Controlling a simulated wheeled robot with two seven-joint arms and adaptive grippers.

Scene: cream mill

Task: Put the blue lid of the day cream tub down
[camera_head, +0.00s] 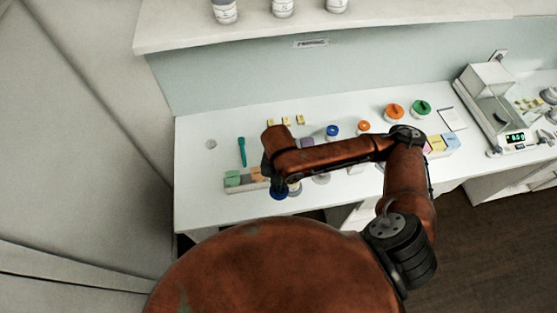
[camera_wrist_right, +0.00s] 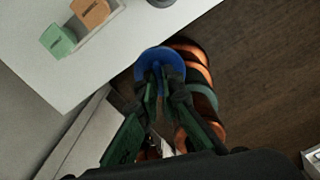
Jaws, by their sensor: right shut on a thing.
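The blue lid (camera_wrist_right: 154,60) is between the fingers of my right gripper (camera_wrist_right: 160,82), which is shut on it. In the head view the blue lid (camera_head: 279,194) shows below the end of my right arm, near the counter's front edge. In the wrist view it appears over the floor, just off the counter's edge. A pale tub (camera_head: 295,189) is partly hidden beside it in the head view; I cannot tell whether it is the day cream tub. My left gripper is not in view.
A tray (camera_head: 233,189) with green and orange blocks stands left of the lid on the white counter (camera_head: 205,205). A teal tool (camera_head: 242,151) lies behind it. Blue-lidded (camera_head: 332,130), orange-lidded (camera_head: 394,110) and green-lidded (camera_head: 420,106) jars stand farther back. The counter's left end is mostly clear.

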